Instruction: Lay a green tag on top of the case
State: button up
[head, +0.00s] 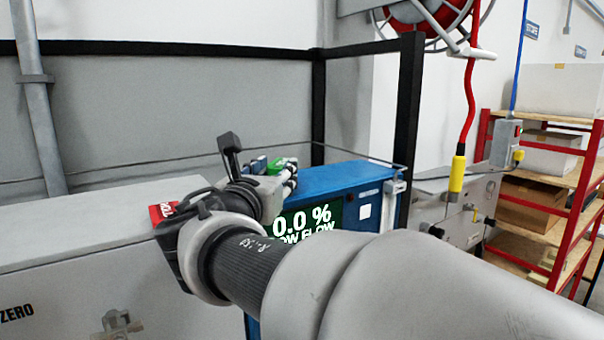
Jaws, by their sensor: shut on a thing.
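A blue case (345,178) with a green display (352,214) reading "0.0 %" stands in the middle of the view. My gripper (288,173) is at the left end of the case's top, with its fingers pointing away from the camera. It is shut on a small green tag (281,164), of which only part shows between the fingers. My wrist and arm hide the lower part of the case and part of its left end. I cannot tell whether the tag touches the case's top.
A red tag (162,211) lies on a grey cabinet (75,225) at left, partly behind my wrist. A black frame post (407,130) rises behind the blue case. A yellow-ended red hose (457,172) hangs at right, near a red shelf rack (578,220) with boxes.

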jog(key=shift+s+f+b, duration=0.1)
jog(key=shift+f+b, duration=0.3)
jog(key=shift+f, duration=0.1)
jog(key=o, duration=1.1)
jog(key=shift+c, duration=0.2)
